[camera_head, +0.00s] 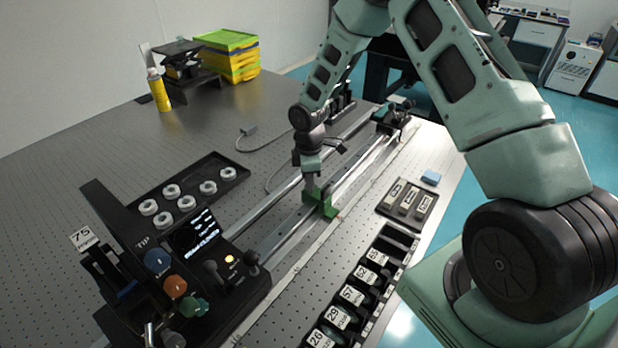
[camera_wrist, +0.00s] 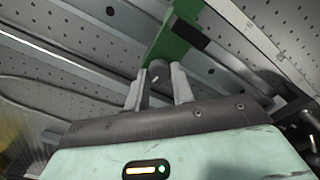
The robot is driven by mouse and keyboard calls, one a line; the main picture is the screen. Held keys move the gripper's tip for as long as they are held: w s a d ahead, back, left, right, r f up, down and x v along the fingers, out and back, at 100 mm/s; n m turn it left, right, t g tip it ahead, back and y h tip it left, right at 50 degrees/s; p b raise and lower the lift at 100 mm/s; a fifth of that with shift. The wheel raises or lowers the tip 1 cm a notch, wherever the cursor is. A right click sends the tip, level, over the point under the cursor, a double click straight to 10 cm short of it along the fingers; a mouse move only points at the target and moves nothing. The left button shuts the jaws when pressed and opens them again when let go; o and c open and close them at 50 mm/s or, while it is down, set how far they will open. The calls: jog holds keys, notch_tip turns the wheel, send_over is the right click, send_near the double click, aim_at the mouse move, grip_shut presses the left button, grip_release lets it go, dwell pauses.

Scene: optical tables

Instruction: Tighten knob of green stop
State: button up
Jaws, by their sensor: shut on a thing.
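The green stop (camera_head: 328,208) sits on the rail assembly in the middle of the table; it also shows in the wrist view (camera_wrist: 172,40). My gripper (camera_head: 311,182) reaches down to the stop from above left. In the wrist view my gripper (camera_wrist: 158,82) has its two pale fingers on either side of a small dark knob (camera_wrist: 158,68), shut on it. The knob is in front of the green body. In the head view the knob is hidden by my gripper.
Long metal rails (camera_head: 285,232) run diagonally beside the stop. A black control box (camera_head: 200,240) stands at the near left, next to a tray (camera_head: 222,160) of white rings. A numbered rack (camera_head: 350,300) and a small tray (camera_head: 408,210) lie to the right.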

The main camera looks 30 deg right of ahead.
jog(key=shift+n, duration=1.2)
jog(key=o, duration=1)
jog(key=shift+r, duration=0.1)
notch_tip(320, 180, up, 17)
jog(key=b, duration=0.1)
jog(key=shift+r+b, duration=0.15)
jog(key=shift+b, duration=0.2)
